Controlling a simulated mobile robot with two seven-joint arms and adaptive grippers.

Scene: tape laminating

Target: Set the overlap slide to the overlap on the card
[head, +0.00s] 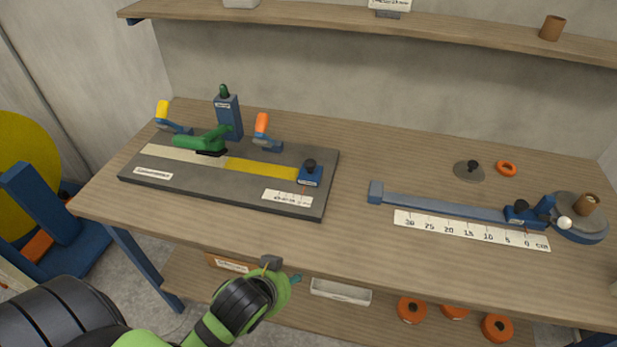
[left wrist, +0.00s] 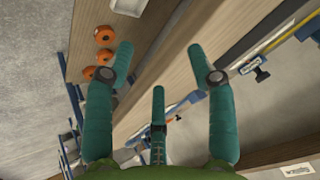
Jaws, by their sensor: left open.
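The dark board (head: 235,192) lies on the left half of the bench. A blue slide with a black knob (head: 310,175) sits at the right end of its yellow strip (head: 262,169), beside a short white scale (head: 288,198). I take this as the overlap slide; it also seems to show in the left wrist view (left wrist: 261,74). A white card (head: 390,4) stands on the upper shelf, its print too small to read. My left gripper (head: 283,271) is before the bench's front edge, apart from the slide. Its teal fingers (left wrist: 161,62) are spread and empty. My right gripper is out of view.
A green-handled tool (head: 200,140) and orange and yellow clamp handles (head: 262,124) rise from the board's back. A blue rail (head: 445,207) with a long centimetre scale lies to the right. Bare bench lies between. Orange rolls (head: 411,309) sit on the lower shelf.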

